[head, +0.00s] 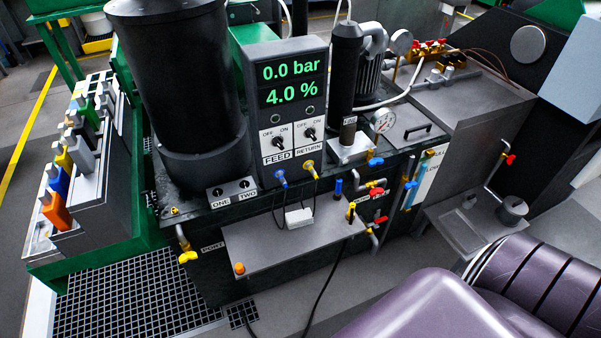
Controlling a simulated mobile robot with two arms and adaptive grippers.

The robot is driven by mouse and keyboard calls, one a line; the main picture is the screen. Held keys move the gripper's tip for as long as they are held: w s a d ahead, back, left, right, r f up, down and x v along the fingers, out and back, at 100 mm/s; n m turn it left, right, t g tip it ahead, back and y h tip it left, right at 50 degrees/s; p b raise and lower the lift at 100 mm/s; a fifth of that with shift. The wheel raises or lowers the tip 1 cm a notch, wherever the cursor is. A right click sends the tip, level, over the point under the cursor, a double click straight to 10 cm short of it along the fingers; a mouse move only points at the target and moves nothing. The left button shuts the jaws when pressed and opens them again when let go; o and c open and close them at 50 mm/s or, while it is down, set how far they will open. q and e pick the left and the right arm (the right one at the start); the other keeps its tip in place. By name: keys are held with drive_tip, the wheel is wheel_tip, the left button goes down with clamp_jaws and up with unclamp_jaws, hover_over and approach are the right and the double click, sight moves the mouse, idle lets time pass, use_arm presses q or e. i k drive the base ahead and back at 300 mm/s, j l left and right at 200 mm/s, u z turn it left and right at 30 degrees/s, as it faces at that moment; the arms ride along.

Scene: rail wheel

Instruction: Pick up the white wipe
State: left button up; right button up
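A small white block-like item (298,217), which looks like the white wipe, lies on the grey shelf (275,250) at the front of the dark machine. It sits near the shelf's back edge, just below the cables that come down from the control panel. It is too small to tell whether it is folded cloth. Neither of my grippers shows in the head view.
The control panel (290,84) reads 0.0 bar and 4.0 %. An orange-topped knob (239,268) stands at the shelf's left corner. Valves with red and blue handles (376,191) crowd its right end. A black cable (325,285) hangs over the front.

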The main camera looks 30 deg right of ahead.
sight(299, 218)
drive_tip(key=z, duration=1.05)
